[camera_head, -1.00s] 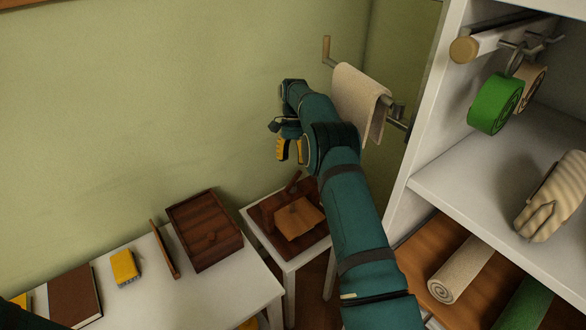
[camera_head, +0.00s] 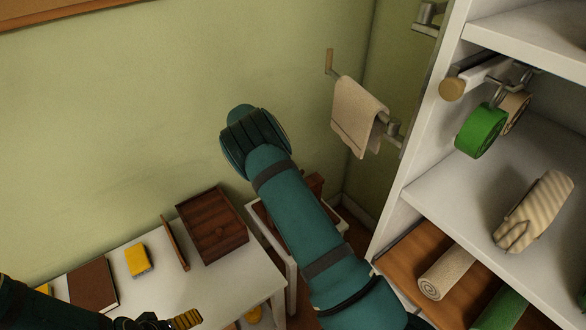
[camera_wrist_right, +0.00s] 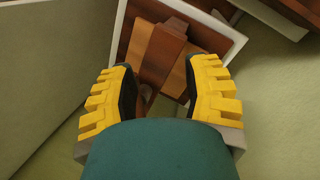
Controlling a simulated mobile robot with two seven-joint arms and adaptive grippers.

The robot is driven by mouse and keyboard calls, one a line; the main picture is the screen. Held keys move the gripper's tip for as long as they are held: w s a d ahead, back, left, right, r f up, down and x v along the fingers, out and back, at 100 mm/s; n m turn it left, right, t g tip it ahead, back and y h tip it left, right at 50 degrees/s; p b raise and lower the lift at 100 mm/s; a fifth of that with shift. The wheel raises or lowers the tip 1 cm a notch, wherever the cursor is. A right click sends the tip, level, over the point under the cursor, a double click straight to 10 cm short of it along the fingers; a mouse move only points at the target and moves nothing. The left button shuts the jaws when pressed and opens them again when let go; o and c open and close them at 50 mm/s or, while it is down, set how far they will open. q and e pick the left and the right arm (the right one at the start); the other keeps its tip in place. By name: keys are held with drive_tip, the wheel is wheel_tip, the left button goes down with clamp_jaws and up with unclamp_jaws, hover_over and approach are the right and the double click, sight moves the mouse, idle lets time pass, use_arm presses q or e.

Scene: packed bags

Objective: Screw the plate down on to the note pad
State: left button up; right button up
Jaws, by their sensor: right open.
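In the right wrist view, a dark brown wooden bar (camera_wrist_right: 163,42) stands over a lighter orange-brown square piece (camera_wrist_right: 180,78); I cannot tell plate from note pad. They sit on a dark wooden base on a small white table (camera_wrist_right: 232,38). My right gripper (camera_wrist_right: 163,66) is open and empty, its yellow fingers apart with the bar showing beyond and between the tips. In the head view my right arm hides that gripper and most of the wooden press (camera_head: 315,184). My left gripper (camera_head: 170,321) is at the bottom edge, mostly cut off.
A white table (camera_head: 235,278) at left holds a brown wooden box (camera_head: 213,222), a thin upright board (camera_head: 174,243), a yellow block (camera_head: 138,260) and a brown book (camera_head: 92,284). A towel (camera_head: 357,115) hangs on the wall. A white shelf unit (camera_head: 440,190) stands close on the right.

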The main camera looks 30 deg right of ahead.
drive_tip(key=s+d+r+t+h+p, duration=0.25)
drive_tip(key=r+t+h+p, duration=0.2)
drive_tip(key=r, duration=0.35)
use_arm(q)
drive_tip(key=r, duration=0.2)
drive_tip(key=r+b, duration=0.1)
drive_tip(key=r, duration=0.1)
drive_tip(key=shift+w+r, duration=0.2)
drive_tip(key=shift+r, duration=0.2)
use_arm(e)
drive_tip(key=shift+g, duration=0.45)
drive_tip(key=x, duration=0.9)
drive_tip(key=d+x, duration=0.1)
drive_tip(key=x, duration=0.3)
drive_tip(key=shift+w+d+f, duration=0.1)
drive_tip(key=shift+w+f, duration=0.05)
drive_tip(key=shift+w, duration=0.25)
clamp_jaws()
use_arm(q)
drive_tip(key=shift+f, duration=0.1)
